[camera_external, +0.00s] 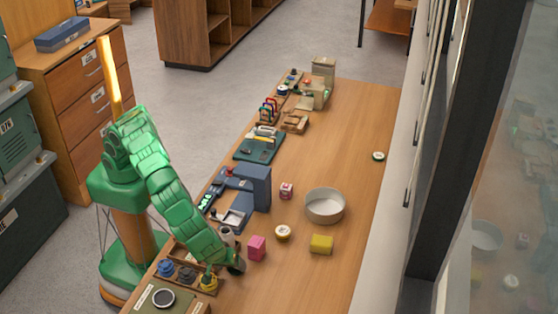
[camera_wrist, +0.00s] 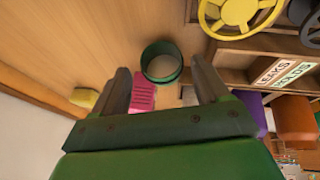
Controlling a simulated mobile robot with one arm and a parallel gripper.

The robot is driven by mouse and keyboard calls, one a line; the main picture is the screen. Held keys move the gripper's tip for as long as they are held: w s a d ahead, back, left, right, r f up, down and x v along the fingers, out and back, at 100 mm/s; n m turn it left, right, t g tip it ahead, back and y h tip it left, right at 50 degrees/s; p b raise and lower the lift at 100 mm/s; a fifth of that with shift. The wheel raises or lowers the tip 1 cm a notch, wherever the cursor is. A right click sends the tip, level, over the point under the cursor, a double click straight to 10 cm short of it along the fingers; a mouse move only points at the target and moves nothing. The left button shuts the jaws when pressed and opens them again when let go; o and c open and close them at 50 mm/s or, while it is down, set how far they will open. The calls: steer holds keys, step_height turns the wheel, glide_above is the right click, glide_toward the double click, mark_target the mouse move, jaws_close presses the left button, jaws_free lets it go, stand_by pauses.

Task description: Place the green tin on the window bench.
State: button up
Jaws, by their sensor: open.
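A green tin (camera_wrist: 175,75), round with a dark green rim and a pale top or inside, shows in the wrist view just beyond and between my fingertips. I cannot tell if the fingers touch it. My gripper (camera_wrist: 160,72) is open, pointing down over the wooden surface. In the external view my gripper (camera_external: 236,265) is low at the near left of the long wooden window bench (camera_external: 345,120), and the tin cannot be made out there.
A pink block (camera_external: 257,247), a yellow block (camera_external: 321,244), a small round tin (camera_external: 283,232) and a white bowl (camera_external: 324,206) stand nearby. The bench's far right is mostly clear.

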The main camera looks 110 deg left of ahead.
mark_target(238, 270)
steer(key=x, duration=0.3)
steer(key=shift+s+a+f, duration=0.1)
steer(key=shift+a+f, duration=0.05)
steer(key=shift+a, duration=0.1)
steer(key=c, duration=0.9)
steer(key=shift+r, duration=0.2)
step_height(238, 270, up, 3)
steer(key=shift+r, duration=0.15)
steer(key=shift+s+a+r, duration=0.95)
steer(key=shift+s+r, duration=0.6)
steer(key=shift+s, duration=0.55)
steer(key=shift+s+a+r, duration=1)
steer(key=shift+s+r, duration=0.6)
steer(key=shift+s, duration=0.5)
steer(key=shift+s+a+r, duration=0.95)
steer(key=shift+s+r, duration=0.6)
steer(key=shift+s, duration=0.6)
